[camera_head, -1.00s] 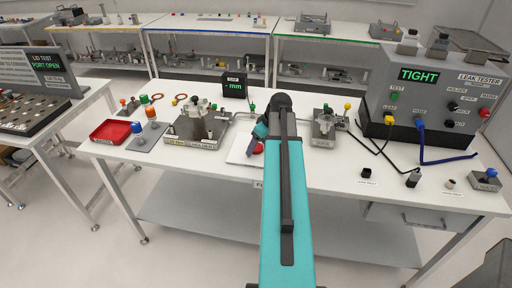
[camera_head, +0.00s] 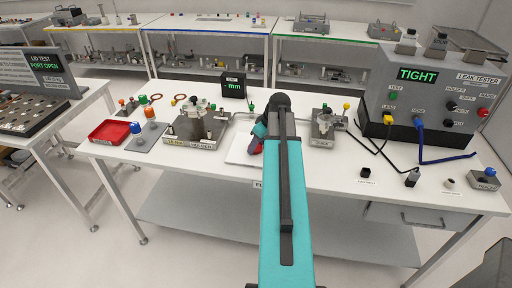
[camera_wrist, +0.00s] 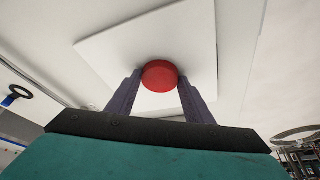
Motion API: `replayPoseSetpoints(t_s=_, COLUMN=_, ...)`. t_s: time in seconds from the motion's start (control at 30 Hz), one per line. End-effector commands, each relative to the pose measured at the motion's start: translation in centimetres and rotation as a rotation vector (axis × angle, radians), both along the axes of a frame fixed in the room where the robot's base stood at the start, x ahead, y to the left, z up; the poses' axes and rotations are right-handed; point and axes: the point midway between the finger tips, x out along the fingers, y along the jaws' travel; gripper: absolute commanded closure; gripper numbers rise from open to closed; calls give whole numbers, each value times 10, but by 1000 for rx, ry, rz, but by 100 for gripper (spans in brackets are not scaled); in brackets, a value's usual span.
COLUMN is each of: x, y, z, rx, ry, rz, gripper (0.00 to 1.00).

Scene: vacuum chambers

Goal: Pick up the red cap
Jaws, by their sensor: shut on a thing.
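The red cap (camera_wrist: 160,76) is round and sits between the two fingertips of my gripper (camera_wrist: 160,84) in the wrist view. The fingers touch it on both sides, and my gripper is shut on it. The white square plate (camera_wrist: 110,50) lies behind the cap; I cannot tell whether the cap still touches it. In the head view my gripper (camera_head: 256,147) is over the white plate (camera_head: 238,152) near the middle of the table. My arm hides most of the cap there.
A metal fixture (camera_head: 196,128) stands left of the plate, and a smaller clamp fixture (camera_head: 323,128) stands right. A red tray (camera_head: 109,133) lies at the left. The leak tester (camera_head: 432,95) stands at the right with cables in front. The table's front middle is mostly clear.

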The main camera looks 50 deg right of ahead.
Motion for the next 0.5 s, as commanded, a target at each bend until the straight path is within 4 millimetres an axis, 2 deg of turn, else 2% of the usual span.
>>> replayPoseSetpoints(t_s=0.27, x=0, y=0, z=4, rx=-1, ry=-1, rz=1, gripper=74)
replayPoseSetpoints(t_s=0.5, x=1, y=0, z=16, rx=-1, ry=-1, rz=1, gripper=74)
